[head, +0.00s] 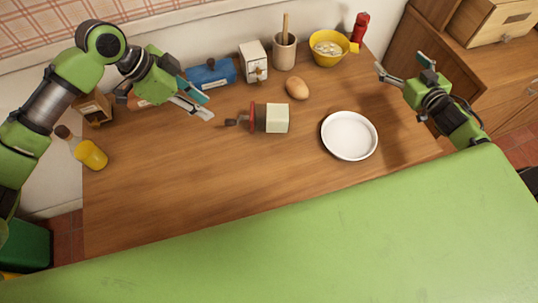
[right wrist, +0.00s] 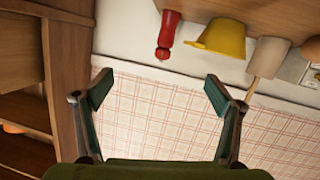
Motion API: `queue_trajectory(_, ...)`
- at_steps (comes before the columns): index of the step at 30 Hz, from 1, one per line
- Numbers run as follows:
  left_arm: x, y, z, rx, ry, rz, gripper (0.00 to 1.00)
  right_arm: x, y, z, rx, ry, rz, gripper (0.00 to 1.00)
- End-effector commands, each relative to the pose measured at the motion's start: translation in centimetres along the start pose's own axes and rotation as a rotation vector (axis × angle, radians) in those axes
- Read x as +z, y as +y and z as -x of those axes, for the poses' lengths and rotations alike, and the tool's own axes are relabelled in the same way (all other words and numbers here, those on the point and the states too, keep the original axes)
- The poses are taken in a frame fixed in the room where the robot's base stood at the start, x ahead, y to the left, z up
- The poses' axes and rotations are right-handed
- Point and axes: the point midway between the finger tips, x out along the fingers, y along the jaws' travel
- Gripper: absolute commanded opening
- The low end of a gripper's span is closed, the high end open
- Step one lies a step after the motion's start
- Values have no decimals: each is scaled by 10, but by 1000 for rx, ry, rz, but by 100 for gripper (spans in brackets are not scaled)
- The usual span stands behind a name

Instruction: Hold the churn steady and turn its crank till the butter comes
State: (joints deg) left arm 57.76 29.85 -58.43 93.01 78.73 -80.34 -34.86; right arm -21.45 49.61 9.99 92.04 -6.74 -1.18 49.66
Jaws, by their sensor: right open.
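What looks like the churn (head: 277,118) is near the middle of the table in the head view. It has a cream block-like body, a brown band, a red disc (head: 252,117) and a dark knob (head: 231,122) pointing left. It appears to lie on its side. My left gripper (head: 207,109) is open and empty, above the table just up and left of the knob, apart from it. My right gripper (head: 401,63) is open and empty off the table's right side, far from the churn. It also shows in the right wrist view (right wrist: 158,92), its fingers spread with nothing between.
A yellow bowl (head: 328,50), red bottle (head: 360,28), utensil crock (head: 284,52), white box (head: 253,62) and blue box (head: 211,74) line the back. A yellow jar (head: 91,154) stands left. The front table is clear.

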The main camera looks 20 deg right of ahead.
Motion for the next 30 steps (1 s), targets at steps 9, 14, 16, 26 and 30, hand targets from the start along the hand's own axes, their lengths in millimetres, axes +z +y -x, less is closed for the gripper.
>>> queue_trajectory(9,0,0,0,0,0,0,28,-35,-189,12,-403,154,-796,86)
queue_trajectory(14,0,0,0,0,0,0,28,-70,-264,31,-576,254,-1321,86)
queue_trajectory(16,0,0,0,0,0,0,28,-86,-287,39,-635,300,-1550,86)
queue_trajectory(26,0,0,0,0,0,0,28,-117,-354,61,-717,464,-2491,86)
queue_trajectory(30,0,0,0,0,0,0,28,-94,-388,74,-629,479,-2845,86)
